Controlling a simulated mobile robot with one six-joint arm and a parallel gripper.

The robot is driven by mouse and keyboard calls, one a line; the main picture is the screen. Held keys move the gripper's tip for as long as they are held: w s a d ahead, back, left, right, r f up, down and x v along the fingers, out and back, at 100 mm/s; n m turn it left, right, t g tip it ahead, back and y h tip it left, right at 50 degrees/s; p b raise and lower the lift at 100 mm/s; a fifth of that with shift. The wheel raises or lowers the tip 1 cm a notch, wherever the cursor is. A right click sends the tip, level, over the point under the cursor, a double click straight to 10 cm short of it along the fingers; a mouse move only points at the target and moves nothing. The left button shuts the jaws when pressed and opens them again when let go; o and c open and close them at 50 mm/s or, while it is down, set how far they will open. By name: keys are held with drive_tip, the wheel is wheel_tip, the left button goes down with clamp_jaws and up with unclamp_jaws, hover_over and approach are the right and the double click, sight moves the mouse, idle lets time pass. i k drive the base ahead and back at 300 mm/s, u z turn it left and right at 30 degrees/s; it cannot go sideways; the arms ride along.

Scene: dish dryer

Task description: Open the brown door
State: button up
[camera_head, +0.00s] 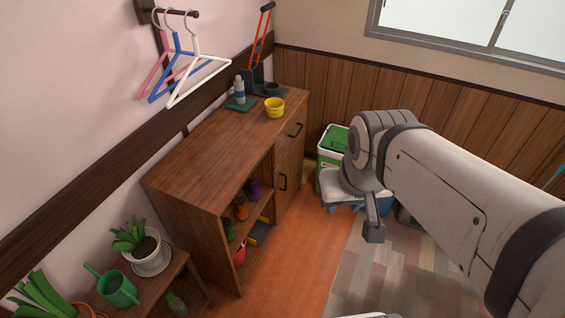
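The brown door (291,173) is on the front of the wooden cabinet (215,140), below a drawer (291,132). It looks closed and has a dark vertical handle (283,182). My gripper (373,232) hangs at the end of my grey arm, to the right of the cabinet front and apart from the door. Only one finger-like part shows clearly, so its opening is hidden from this side.
Open shelves (250,215) hold small items left of the door. A white-green box (333,146) stands beyond my gripper. Orange floor (305,245) before the cabinet is clear.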

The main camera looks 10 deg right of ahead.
sight(293, 177)
drive_tip(key=z, duration=0.25)
drive_tip(key=i, duration=0.95)
drive_tip(key=z, duration=0.1)
